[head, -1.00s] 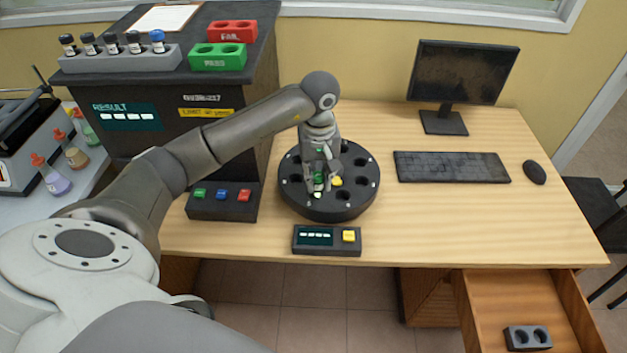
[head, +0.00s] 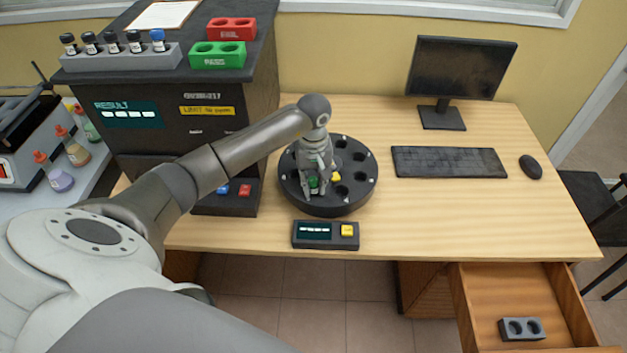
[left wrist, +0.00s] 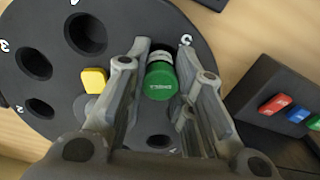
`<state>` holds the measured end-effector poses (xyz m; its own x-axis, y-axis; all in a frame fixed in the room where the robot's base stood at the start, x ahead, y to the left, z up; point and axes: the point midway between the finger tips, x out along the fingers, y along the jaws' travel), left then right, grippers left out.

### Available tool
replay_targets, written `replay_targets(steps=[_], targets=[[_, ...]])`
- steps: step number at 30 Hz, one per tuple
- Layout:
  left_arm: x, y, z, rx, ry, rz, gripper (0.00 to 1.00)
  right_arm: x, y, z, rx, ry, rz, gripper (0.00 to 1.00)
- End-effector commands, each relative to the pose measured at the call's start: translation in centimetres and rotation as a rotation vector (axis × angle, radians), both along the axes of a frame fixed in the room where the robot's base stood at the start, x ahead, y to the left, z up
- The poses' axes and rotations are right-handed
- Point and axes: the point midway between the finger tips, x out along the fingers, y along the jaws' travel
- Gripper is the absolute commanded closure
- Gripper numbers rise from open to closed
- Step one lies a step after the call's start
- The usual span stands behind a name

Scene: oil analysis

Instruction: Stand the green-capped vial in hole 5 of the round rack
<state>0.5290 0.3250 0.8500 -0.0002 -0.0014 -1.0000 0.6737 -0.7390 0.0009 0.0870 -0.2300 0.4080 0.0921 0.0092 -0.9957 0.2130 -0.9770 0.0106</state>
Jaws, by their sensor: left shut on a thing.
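The green-capped vial (head: 314,184) is between the fingers of my left gripper (head: 316,188), which is shut on it. In the left wrist view the green cap (left wrist: 160,82) shows between the fingers, with a pale part of the vial beyond it. The round rack (head: 328,209) is a black disc with several open holes and white numbers. The gripper and vial are over its front-left part. My right gripper is not in view.
A yellow piece (head: 336,176) sits on the rack close beside the gripper. A small display box (head: 325,235) stands in front of the rack. A dark button panel (head: 226,205) is at its left. The desk right of the rack is clear up to the keyboard (head: 449,162).

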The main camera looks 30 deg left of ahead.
Motion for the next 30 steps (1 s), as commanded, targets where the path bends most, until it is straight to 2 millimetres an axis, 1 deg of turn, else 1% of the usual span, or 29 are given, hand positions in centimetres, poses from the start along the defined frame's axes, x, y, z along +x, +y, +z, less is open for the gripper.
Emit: replay_targets(steps=[1,2,6,7,15,19,20,23,30], targets=[[0.0,0.0,-0.3,0.001,-0.001,0.000,0.98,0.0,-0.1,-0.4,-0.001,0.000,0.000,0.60],[0.0,0.0,-0.2,0.001,-0.001,0.000,0.75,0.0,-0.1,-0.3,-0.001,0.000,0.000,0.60],[0.0,0.0,-0.1,0.000,0.000,0.000,0.57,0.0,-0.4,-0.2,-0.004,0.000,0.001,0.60],[0.0,0.0,-0.1,0.000,0.000,0.000,0.56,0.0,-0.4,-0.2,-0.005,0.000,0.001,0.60],[0.0,0.0,-0.1,0.000,0.000,0.000,0.56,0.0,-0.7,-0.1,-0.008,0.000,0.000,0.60],[0.0,0.0,0.4,-0.001,0.000,0.001,0.56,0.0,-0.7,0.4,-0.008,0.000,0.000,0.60],[0.1,0.0,0.5,-0.001,-0.002,0.000,0.56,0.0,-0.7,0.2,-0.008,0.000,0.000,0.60],[0.2,0.1,2.1,0.002,-0.006,0.000,0.56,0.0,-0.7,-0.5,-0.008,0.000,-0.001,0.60],[0.1,0.1,7.5,0.001,-0.006,0.000,0.56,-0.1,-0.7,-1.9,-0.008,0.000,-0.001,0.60]])
